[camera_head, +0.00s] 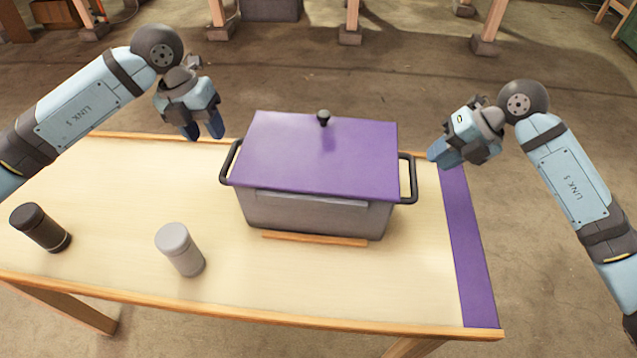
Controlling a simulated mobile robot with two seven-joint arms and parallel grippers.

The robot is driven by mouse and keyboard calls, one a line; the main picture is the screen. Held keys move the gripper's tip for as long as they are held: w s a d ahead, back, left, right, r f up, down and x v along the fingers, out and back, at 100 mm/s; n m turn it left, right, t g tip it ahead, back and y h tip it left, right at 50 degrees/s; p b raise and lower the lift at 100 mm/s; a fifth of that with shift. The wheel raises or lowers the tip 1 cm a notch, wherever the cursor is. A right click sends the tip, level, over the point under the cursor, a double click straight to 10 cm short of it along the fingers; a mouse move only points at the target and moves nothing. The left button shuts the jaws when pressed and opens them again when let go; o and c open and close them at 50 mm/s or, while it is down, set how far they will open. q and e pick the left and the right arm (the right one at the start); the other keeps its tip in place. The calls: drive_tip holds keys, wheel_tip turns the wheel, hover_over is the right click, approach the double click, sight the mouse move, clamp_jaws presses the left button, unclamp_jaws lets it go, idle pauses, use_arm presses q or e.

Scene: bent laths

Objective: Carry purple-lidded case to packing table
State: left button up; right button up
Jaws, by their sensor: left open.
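The purple-lidded case (320,155) stands on a light wooden table (330,285). It has a grey body, a dark knob on the lid and a dark handle on each side, the left handle (229,163) and the right handle (408,178). My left gripper (204,133) is open and empty, above the table's far edge, to the left of and behind the left handle. My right gripper (440,158) is to the right of the right handle and apart from it. Its fingers overlap in this view, so its opening cannot be told. I cannot tell which table is the packing table.
A black canister (40,228) and a light grey canister (180,250) stand on the table left of the case. A wooden strip (315,239) lies along the case's front. A purple band (465,250) runs along the table's right end. Wooden posts stand behind on the floor.

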sight(225, 164)
use_arm(q)
drive_tip(key=f, duration=0.3)
drive_tip(key=d+f, duration=0.1)
drive_tip(key=f, duration=0.2)
drive_tip(key=d+f, duration=0.1)
drive_tip(key=f, duration=0.2)
drive_tip(key=shift+f, duration=0.3)
use_arm(e)
drive_tip(key=x, duration=0.9)
drive_tip(key=shift+w+a+f, duration=0.1)
drive_tip(key=shift+a+f, duration=0.1)
drive_tip(key=shift+f, duration=0.05)
use_arm(q)
drive_tip(key=shift+s, duration=0.1)
drive_tip(key=c, duration=0.6)
use_arm(e)
clamp_jaws()
use_arm(q)
clamp_jaws()
drive_tip(key=shift+r, duration=0.1)
use_arm(e)
drive_tip(key=shift+r, duration=0.1)
